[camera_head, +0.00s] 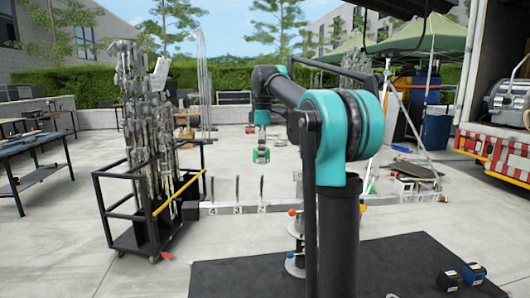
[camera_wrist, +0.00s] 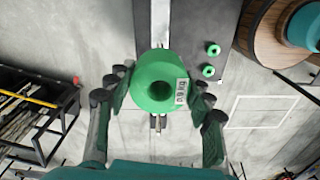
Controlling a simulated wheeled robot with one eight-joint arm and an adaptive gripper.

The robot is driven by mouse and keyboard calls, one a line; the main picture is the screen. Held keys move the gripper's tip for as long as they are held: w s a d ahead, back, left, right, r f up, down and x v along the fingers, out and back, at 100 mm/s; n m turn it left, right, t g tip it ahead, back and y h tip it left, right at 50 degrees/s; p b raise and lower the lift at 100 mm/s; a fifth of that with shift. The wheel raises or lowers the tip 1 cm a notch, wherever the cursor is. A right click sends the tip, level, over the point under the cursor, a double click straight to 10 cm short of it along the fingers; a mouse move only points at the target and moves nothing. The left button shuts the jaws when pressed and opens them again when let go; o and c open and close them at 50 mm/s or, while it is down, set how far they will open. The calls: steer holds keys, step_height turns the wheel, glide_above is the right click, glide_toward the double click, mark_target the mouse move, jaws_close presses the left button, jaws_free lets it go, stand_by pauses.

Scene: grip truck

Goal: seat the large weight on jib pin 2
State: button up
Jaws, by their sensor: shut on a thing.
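In the head view my gripper (camera_head: 261,150) hangs with the green weight (camera_head: 261,157) above the ground, near the jib. The jib (camera_head: 325,204) is a low, pale rail with several upright pins; one pin (camera_head: 262,190) stands below the weight in the picture. In the wrist view a metal piece (camera_wrist: 158,124) shows just below the weight.
A black wheeled rack (camera_head: 110,215) with metal stands is at left. A dark mat (camera_head: 235,280) lies in front. Two small green rings (camera_wrist: 213,50) (camera_wrist: 208,71) and a wooden spool (camera_wrist: 262,30) show in the wrist view.

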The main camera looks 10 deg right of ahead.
mark_target(261, 202)
steer(key=shift+f, duration=0.15)
steer(key=shift+a+f, duration=0.15)
steer(key=shift+f, duration=7.55)
steer(key=shift+f, duration=0.2)
steer(key=o, duration=1.5)
step_height(261, 202, up, 12)
